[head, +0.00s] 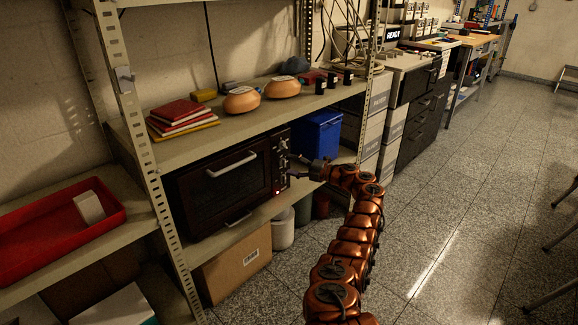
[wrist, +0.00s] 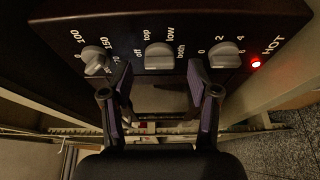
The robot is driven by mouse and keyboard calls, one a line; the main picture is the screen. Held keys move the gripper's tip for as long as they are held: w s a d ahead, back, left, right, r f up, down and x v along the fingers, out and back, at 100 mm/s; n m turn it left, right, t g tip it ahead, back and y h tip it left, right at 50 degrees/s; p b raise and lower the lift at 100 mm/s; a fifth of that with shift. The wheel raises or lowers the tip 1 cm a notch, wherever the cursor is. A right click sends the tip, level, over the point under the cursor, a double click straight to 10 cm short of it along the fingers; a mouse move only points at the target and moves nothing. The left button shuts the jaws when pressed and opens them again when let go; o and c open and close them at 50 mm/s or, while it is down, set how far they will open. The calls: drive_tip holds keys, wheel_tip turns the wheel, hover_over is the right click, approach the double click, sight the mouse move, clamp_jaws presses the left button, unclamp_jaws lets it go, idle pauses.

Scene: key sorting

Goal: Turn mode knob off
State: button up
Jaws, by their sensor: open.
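The mode knob (wrist: 159,56) is the middle one of three pale knobs on the dark oven panel in the wrist view. Labels off, top, low and both surround it; I cannot tell which label it points to. My gripper (wrist: 159,76) is open, with one finger left and one right of the mode knob, apart from it in the picture. Whether the tips reach the panel is unclear. In the head view my gripper (head: 303,170) is at the right side of the front of the oven (head: 232,183), by its knob column.
A temperature knob (wrist: 96,60) is left of the mode knob, and a timer knob (wrist: 228,53) is right, close to my right finger. A red HOT light (wrist: 256,63) is lit. The shelf upright (head: 368,85) stands right of the blue bin (head: 318,135).

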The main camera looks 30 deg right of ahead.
drive_tip(key=v, duration=1)
drive_tip(key=shift+s+d, duration=0.15)
drive_tip(key=shift+s, duration=0.1)
